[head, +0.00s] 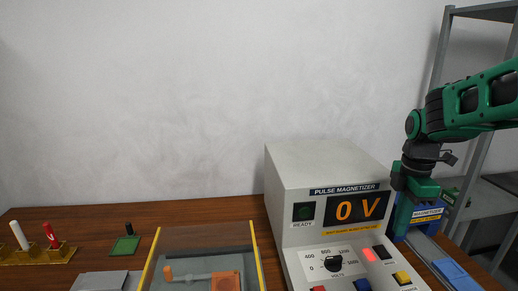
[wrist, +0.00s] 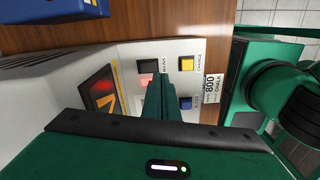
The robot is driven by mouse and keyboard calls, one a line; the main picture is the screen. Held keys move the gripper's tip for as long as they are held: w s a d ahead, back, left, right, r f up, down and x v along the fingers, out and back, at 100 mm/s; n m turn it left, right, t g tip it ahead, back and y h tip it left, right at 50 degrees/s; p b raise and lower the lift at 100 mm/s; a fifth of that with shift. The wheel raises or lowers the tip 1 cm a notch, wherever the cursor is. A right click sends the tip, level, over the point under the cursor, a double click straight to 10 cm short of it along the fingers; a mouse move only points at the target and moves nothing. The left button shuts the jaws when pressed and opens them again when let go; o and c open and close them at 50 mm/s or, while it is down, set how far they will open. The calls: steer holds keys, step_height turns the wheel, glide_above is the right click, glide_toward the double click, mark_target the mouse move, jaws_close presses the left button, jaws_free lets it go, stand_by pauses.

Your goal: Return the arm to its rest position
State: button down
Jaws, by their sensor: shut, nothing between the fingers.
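My green and black arm (head: 455,115) reaches in from the right in the head view. My gripper (head: 403,226) points down at the right side of the pulse magnetizer (head: 300,180). In the wrist view my gripper (wrist: 165,82) shows its green fingers together, with nothing between them, in front of the magnetizer's button panel (wrist: 130,62). I cannot tell whether the fingertips touch the panel. The magnetizer display (head: 357,209) reads 0 V, and a red button (head: 369,254) looks lit.
A blue labelled box (head: 428,212) stands right of the magnetizer. A grey shelf rack (head: 470,150) stands behind my arm.

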steer(key=s+d+f+m, duration=0.2)
steer(key=s+m, duration=1.9)
steer(key=m, duration=0.1)
steer(key=shift+d+f+m, duration=0.15)
steer(key=shift+m, duration=0.25)
steer(key=shift+s, duration=0.1)
